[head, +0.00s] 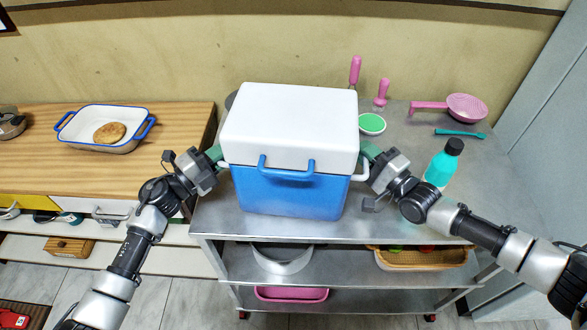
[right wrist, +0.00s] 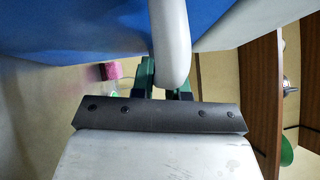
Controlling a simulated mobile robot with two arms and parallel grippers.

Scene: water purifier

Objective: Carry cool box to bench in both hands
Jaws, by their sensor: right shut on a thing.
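The cool box (head: 289,165), blue with a white lid and a blue front handle, is upright over the front left of the steel bench (head: 420,212). I cannot tell whether its base touches the top. My right gripper (head: 368,158) is shut on its white right side handle; in the right wrist view the handle (right wrist: 170,45) passes between the green fingers. My left gripper (head: 215,157) is at the left side handle (head: 224,165), its green fingertips partly hidden, so its grip is unclear.
On the bench, a teal bottle (head: 443,165) stands close to my right arm. Behind are a pink strainer (head: 466,107), a teal tool (head: 460,133), a green-topped round item (head: 372,124) and pink-handled tools. A wooden counter with a white baking dish (head: 103,127) adjoins at left.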

